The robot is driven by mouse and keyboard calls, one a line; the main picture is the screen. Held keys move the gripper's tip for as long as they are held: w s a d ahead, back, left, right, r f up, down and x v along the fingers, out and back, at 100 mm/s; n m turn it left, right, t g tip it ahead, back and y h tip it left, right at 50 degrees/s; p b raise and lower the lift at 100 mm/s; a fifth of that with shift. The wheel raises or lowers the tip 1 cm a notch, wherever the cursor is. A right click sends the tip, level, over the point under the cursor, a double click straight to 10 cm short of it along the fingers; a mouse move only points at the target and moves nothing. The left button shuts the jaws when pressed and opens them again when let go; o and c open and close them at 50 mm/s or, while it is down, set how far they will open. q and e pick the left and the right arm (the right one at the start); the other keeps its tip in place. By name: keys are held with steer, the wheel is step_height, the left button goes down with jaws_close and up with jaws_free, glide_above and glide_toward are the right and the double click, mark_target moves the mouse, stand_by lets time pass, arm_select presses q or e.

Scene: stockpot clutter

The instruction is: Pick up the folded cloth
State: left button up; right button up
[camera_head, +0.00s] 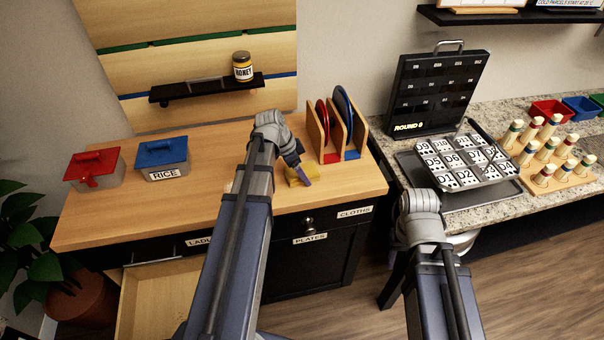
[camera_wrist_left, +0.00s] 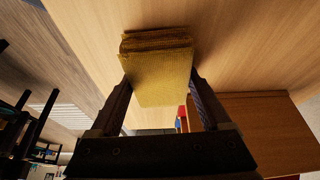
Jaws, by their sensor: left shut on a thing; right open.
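The folded cloth (camera_head: 292,178) is yellow and shows at the right part of the wooden counter, partly hidden by my left gripper (camera_head: 303,176). In the left wrist view the folded cloth (camera_wrist_left: 158,72) sits between the two fingers of my left gripper (camera_wrist_left: 160,84), which is shut on it. Its stacked folds show at one edge. I cannot tell whether it touches the counter or hangs just above it.
The wooden counter (camera_head: 225,178) holds a red-lidded box (camera_head: 95,168), a blue-lidded RICE box (camera_head: 162,158) and a plate rack (camera_head: 335,130) close behind the cloth. A drawer (camera_head: 150,295) stands open below. The tray (camera_head: 460,192), ROUND board (camera_head: 437,88) and pegs (camera_head: 550,160) crowd the right counter.

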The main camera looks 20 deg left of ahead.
arm_select(q)
steer(key=shift+c, duration=0.6)
steer(key=shift+r, duration=0.15)
step_height(320, 180, up, 10)
steer(key=p, duration=1)
steer(key=shift+r+p, duration=0.1)
steer(key=shift+p, duration=0.2)
steer(key=o, duration=0.8)
steer(key=shift+c, duration=0.2)
steer(key=c, duration=0.6)
step_height(320, 180, down, 4)
steer(key=b, duration=0.4)
